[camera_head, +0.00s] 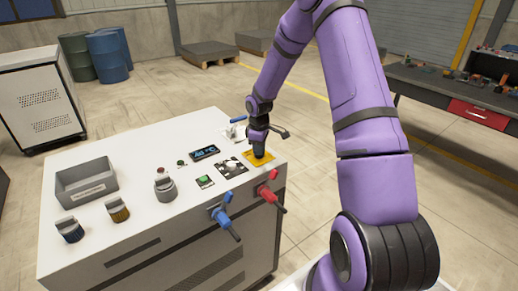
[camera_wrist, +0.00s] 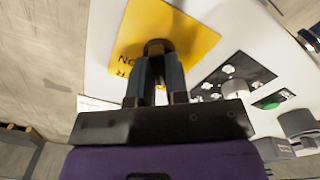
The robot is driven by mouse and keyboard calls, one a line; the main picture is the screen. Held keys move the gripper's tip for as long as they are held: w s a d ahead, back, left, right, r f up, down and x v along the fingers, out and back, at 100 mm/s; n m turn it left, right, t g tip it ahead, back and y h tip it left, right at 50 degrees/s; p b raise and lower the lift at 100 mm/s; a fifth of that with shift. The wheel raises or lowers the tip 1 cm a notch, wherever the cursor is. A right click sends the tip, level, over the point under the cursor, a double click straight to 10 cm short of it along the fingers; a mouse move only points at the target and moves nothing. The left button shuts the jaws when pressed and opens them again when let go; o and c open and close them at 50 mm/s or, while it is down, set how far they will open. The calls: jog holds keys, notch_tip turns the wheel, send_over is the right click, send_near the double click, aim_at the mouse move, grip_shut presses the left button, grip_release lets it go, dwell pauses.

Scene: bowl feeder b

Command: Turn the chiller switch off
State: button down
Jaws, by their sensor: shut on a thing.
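A yellow plate (camera_head: 265,162) with partly hidden black lettering lies on the white machine top near its far right corner. It also shows in the wrist view (camera_wrist: 190,30). A dark round knob (camera_wrist: 158,46) stands on this plate; whether it is the chiller switch is not readable. My gripper (camera_head: 258,152) points down over the plate. In the wrist view, its two fingers (camera_wrist: 155,68) are closed on the knob, one on each side. The fingers hide much of the knob, and its setting cannot be told.
Beside the plate are a black panel with white knobs (camera_head: 229,168), a green button (camera_head: 205,181), a blue-lit display (camera_head: 205,153) and a grey knob (camera_head: 165,186). Red (camera_head: 268,190) and blue (camera_head: 221,213) handles stick out in front. A grey tray (camera_head: 85,187) stands left.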

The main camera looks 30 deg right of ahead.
jog(key=shift+n, duration=0.6)
jog(key=c, duration=1.1)
grip_release()
jog(key=shift+r, duration=0.1)
notch_tip(320, 180, up, 11)
jog(key=shift+f, duration=0.2)
jog(key=shift+r, duration=0.1)
